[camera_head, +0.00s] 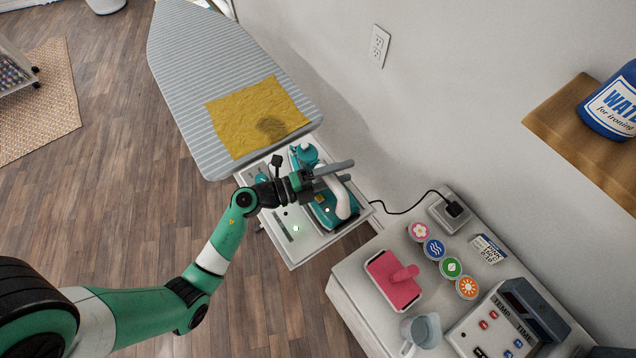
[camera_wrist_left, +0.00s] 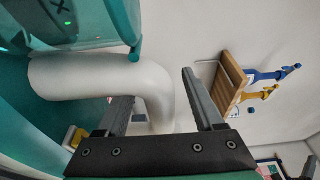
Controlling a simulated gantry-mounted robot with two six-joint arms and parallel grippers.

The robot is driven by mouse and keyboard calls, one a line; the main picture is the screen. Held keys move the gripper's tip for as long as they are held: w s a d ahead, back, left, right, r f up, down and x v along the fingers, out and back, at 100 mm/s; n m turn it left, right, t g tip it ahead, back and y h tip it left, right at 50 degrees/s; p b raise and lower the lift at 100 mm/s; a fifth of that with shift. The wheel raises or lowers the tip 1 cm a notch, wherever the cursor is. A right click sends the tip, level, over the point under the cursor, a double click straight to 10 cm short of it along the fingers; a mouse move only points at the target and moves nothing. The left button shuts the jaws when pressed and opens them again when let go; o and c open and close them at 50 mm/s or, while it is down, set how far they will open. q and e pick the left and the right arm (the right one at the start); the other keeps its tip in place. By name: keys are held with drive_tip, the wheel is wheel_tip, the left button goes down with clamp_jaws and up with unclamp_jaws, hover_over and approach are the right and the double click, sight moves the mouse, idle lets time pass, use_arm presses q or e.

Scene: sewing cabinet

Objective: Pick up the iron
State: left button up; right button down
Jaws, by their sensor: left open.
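The iron (camera_head: 322,216) is teal with a white curved handle (camera_head: 343,202). It rests on the white tray (camera_head: 297,256) at the end of the ironing board. My left gripper (camera_head: 345,172) is open right over the iron, its fingers pointing right. In the left wrist view the white handle (camera_wrist_left: 100,78) fills the left and middle, with its bend at the open fingers (camera_wrist_left: 165,108). One finger is partly behind the handle there; I cannot tell whether they touch. My right gripper is not in view.
The striped ironing board (camera_head: 200,85) bears a yellow cloth (camera_head: 240,115) with a dark scorch mark. A wall shelf (camera_head: 575,130) holds a blue water bottle (camera_head: 610,105).

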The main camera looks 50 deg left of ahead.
use_arm(q)
clamp_jaws()
idle(0.3)
idle(1.1)
drive_tip(key=shift+r, duration=0.15)
